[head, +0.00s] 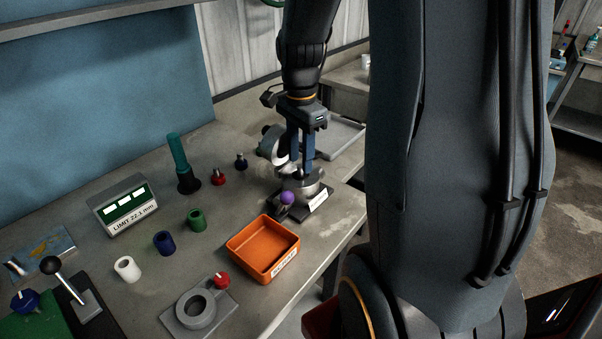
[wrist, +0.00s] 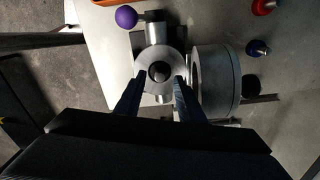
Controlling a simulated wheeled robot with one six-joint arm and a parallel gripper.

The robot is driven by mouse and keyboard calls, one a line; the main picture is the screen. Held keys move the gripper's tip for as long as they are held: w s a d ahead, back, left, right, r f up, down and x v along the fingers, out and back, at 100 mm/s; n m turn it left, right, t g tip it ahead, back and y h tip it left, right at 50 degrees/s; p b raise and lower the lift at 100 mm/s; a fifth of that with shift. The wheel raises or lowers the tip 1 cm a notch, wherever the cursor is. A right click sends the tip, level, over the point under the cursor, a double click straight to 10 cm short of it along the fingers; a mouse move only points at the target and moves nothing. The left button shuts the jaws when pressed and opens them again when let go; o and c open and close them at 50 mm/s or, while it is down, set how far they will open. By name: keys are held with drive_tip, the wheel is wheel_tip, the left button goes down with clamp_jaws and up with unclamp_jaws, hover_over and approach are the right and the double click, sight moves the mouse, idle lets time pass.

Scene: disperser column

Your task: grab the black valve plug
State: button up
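My gripper (head: 301,160) points down over a round metal fitting (head: 308,186) on a dark base. In the wrist view the two fingers of my gripper (wrist: 158,82) are apart, one on each side of the fitting's ring (wrist: 145,63). A black round piece (wrist: 159,72) sits in the ring's centre, between the fingertips; it looks like the black valve plug. I see no finger clearly touching it. In the head view the fingers and fitting hide it. How far above it the fingertips are, I cannot tell.
A purple ball knob (head: 287,198) sticks out beside the fitting. A large grey metal ring part (wrist: 215,78) stands close to the right finger. A dark blue plug (head: 240,162) and a red plug (head: 218,178) stand nearby. An orange bin (head: 262,262) is in front.

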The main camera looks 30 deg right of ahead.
sight(300, 173)
drive_tip(key=shift+f, duration=1.15)
drive_tip(key=shift+c, duration=0.4)
clamp_jaws()
